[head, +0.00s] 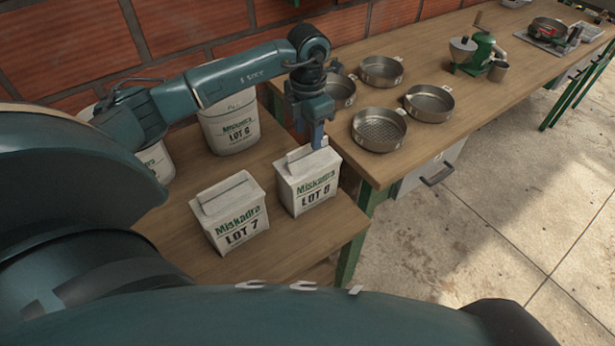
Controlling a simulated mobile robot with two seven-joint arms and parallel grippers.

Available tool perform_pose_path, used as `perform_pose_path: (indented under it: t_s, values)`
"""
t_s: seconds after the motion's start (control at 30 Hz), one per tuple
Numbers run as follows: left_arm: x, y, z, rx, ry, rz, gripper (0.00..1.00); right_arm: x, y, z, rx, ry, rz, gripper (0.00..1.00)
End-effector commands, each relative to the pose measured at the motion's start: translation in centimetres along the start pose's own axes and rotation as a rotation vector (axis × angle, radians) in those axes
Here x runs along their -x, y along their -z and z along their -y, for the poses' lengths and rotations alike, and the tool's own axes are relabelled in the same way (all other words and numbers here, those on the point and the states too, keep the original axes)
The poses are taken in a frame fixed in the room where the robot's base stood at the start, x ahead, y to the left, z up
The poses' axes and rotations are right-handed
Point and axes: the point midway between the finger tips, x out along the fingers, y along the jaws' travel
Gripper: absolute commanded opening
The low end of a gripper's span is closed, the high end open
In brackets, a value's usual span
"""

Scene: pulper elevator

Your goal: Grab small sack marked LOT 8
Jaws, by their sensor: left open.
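The small white sack marked LOT 8 (309,189) stands upright near the right end of the low wooden table, its label facing me. My left gripper (317,143) points down directly over the top of this sack, its fingers at or just above the folded top edge. The jaws are open; the far finger is hard to make out, and I cannot tell whether the fingers touch the sack. My right gripper is not in view.
A similar sack marked LOT 7 (231,218) stands close on the left. A larger LOT 6 container (231,125) stands behind, with another behind my arm. The higher bench (455,125) on the right holds several metal sieves (380,127) and a green grinder (481,55).

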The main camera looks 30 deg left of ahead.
Motion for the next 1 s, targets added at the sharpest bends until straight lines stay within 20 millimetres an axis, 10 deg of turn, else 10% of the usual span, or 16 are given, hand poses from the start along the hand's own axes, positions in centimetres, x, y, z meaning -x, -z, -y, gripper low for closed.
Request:
perform_pose_path:
  t_s: [0.7,1.0]
  values:
    - [-5.6,0.1,0.0,-0.001,0.001,0.004,0.47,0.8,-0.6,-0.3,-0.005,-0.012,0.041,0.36]
    - [-5.5,0.1,0.0,-0.001,0.001,0.004,0.24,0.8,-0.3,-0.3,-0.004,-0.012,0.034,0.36]
